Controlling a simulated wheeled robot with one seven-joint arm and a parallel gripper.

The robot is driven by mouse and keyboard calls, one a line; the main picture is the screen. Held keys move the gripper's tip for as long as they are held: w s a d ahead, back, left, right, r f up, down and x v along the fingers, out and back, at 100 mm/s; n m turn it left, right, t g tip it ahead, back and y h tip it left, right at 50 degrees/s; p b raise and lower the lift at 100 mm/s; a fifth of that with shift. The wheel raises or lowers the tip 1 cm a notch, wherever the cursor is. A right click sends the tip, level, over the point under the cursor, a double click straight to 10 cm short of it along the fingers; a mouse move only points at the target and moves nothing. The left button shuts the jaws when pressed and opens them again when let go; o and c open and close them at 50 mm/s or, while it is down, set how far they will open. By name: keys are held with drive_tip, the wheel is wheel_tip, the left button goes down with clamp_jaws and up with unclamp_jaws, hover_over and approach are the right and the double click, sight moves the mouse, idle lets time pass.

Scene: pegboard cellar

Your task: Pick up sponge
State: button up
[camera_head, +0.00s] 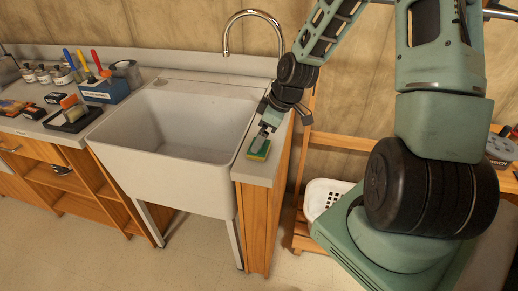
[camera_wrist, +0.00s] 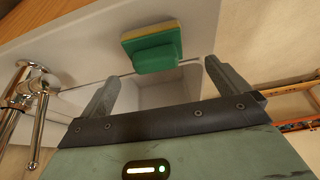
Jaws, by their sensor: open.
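The sponge (camera_head: 259,149) is green and yellow and lies near the front end of the narrow counter to the right of the sink. My gripper (camera_head: 267,131) is low over this counter, pointing down, just behind the sponge in the head view. In the wrist view the sponge (camera_wrist: 152,46) shows whole, beyond the fingertips and a little left of the middle between them. My gripper (camera_wrist: 162,70) is open there, its two fingers wide apart with nothing between them. Whether a fingertip touches the sponge I cannot tell.
The deep white sink (camera_head: 185,120) is empty, left of the counter (camera_head: 262,172). A chrome tap (camera_head: 254,14) rises behind it. A white basket (camera_head: 325,195) sits in a wooden rack at right. Bottles, a blue tool box (camera_head: 103,92) and small items crowd the left worktop.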

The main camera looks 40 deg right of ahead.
drive_tip(key=shift+d+p+x, duration=0.1)
drive_tip(key=shift+p+x, duration=0.1)
drive_tip(key=shift+x, duration=1.2)
drive_tip(key=shift+d+p+x, duration=0.15)
drive_tip(key=shift+p+x, duration=0.05)
drive_tip(key=shift+x, duration=1.25)
drive_tip(key=shift+w, duration=0.1)
drive_tip(key=shift+c, duration=0.3)
drive_tip(key=c, duration=1)
